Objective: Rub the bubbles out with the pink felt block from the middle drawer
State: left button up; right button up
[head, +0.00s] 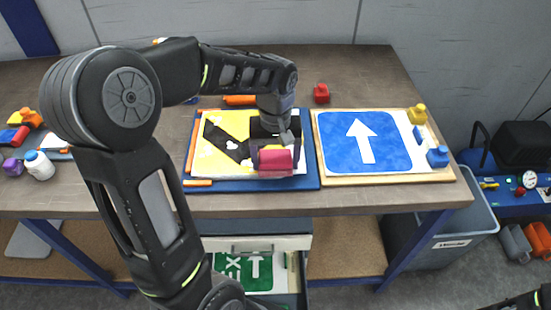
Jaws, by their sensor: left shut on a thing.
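My left gripper (275,146) is over the right part of a yellow sign (212,162) with a black band. It is shut on the pink felt block (276,163), which is low over the sign; I cannot tell whether it touches the surface. Small white spots (233,146), which look like bubbles, show on the black band left of the gripper. The gripper and block hide the sign's right part. An open drawer (262,241) below the table holds a green sign (250,272) with white marks.
The yellow sign lies on a blue board (256,185). A blue sign with a white arrow (362,142) lies on a wooden board (388,179) to the right. A red block (321,93) stands behind. Blue (437,157) and yellow (417,114) pieces sit at the right. A white bottle (39,166) stands left.

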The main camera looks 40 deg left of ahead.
aim_at(262, 152)
pick_arm(q)
jog(key=shift+f, duration=0.2)
jog(key=shift+w+a, duration=0.1)
jog(key=shift+w+a+p, duration=0.15)
jog(key=shift+w+a, duration=0.35)
jog(key=shift+w, duration=0.15)
jog(key=shift+w+a+p, duration=0.15)
jog(key=shift+w+a, duration=0.3)
jog(key=shift+w, duration=0.2)
jog(key=shift+s+a+f, duration=0.15)
jog(key=shift+s+a, duration=0.85)
jog(key=shift+a, duration=0.15)
jog(key=shift+s, duration=0.1)
jog(key=shift+s+a, duration=0.5)
jog(key=shift+a, duration=0.2)
jog(key=shift+s+a, duration=0.45)
jog(key=shift+a, duration=0.2)
jog(key=shift+d, duration=0.1)
